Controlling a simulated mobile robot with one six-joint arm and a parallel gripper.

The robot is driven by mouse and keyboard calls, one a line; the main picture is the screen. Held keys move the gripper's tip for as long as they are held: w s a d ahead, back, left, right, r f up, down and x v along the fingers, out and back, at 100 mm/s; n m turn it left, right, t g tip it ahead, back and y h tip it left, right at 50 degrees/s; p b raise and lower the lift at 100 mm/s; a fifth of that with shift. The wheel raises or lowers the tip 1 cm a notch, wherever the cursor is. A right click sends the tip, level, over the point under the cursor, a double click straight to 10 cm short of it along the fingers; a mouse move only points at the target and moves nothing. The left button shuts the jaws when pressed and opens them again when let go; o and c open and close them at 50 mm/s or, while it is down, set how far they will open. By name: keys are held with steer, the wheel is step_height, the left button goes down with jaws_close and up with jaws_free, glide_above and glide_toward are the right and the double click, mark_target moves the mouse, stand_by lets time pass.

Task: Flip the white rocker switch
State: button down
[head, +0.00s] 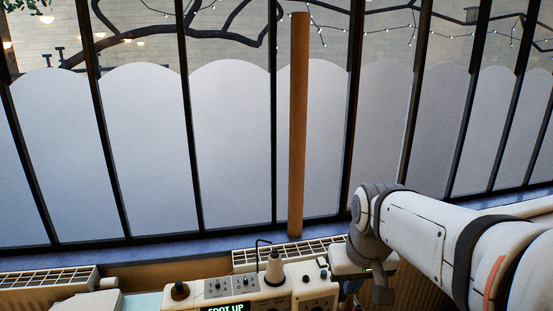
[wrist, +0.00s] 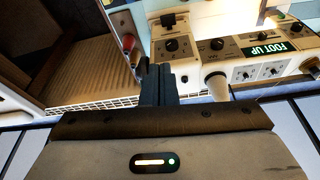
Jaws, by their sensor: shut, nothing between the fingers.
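A cream machine (head: 262,305) with knobs and a lit "FOOT UP" display (head: 226,309) stands at the bottom of the head view. In the wrist view its front panel (wrist: 199,72) and the display (wrist: 265,48) are at the upper right. I cannot clearly make out a white rocker switch; a small dark switch (wrist: 167,18) sits above a dark knob (wrist: 172,45). My gripper (wrist: 157,72) is shut and empty, its dark fingers overlapping the panel's left end in view. I cannot tell whether they touch it. In the head view my gripper (head: 382,293) is right of the machine.
A pale cone (head: 274,267) stands on top of the machine beside a thin bent black rod (head: 258,246). A brown post (head: 298,125) rises before the windows. A grey plate with a red knob (wrist: 128,42) is left of my fingers. White radiators (head: 45,280) line the sill.

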steer(key=c, duration=2.1)
jaws_free()
steer(key=shift+m, duration=0.4)
steer(key=s+f, duration=0.1)
steer(key=s, duration=0.2)
steer(key=s+f, duration=0.1)
steer(key=s, duration=0.1)
steer(key=s+f, duration=0.1)
steer(key=s, duration=0.2)
steer(key=shift+s+f, duration=0.35)
steer(key=shift+f, duration=0.05)
steer(key=shift+o, duration=0.7)
steer(key=shift+w+f, duration=0.1)
steer(key=shift+w, duration=0.1)
steer(key=o, duration=0.6)
steer(key=w+n+b, duration=0.1)
steer(key=w+b, duration=0.5)
steer(key=w, duration=0.8)
steer(key=shift+w+a+t, duration=0.15)
steer(key=shift+t, duration=0.25)
steer(key=n+b, duration=0.1)
steer(key=b, duration=0.2)
glide_toward(322, 261)
steer(key=shift+t+y, duration=0.3)
steer(key=x, duration=0.7)
steer(key=shift+d+f, duration=0.2)
steer(key=shift+f, duration=0.05)
steer(key=shift+c, duration=0.6)
jaws_close()
